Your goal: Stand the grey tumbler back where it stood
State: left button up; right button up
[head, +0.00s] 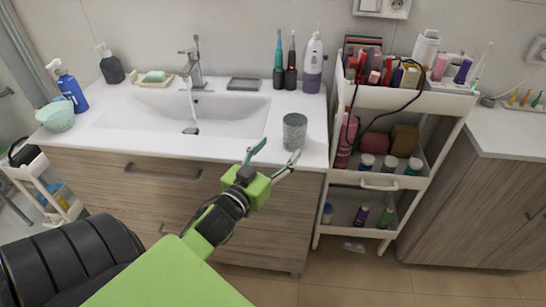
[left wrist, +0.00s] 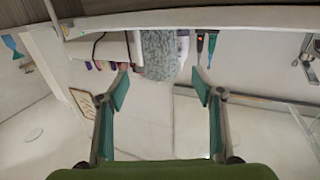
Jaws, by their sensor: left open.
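The grey tumbler (head: 294,131) has a mottled surface and stands upright on the white counter, right of the basin and near the front edge. My left gripper (head: 277,151) is open and empty, in front of the counter and just short of the tumbler in the head view. In the left wrist view, which looks upside down, the tumbler (left wrist: 160,54) shows beyond the gap between the two teal fingertips (left wrist: 162,90). No contact with it is visible. My right gripper is not in view.
The white washbasin (head: 165,115) has its tap running. A loaded cosmetics cart (head: 400,98) stands close on the right. The counter around the tumbler is mostly clear.

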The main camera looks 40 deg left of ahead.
pick_arm(q)
jog(key=shift+s+d, duration=0.15)
jog(key=shift+s, duration=0.85)
jog(key=shift+f, duration=0.1)
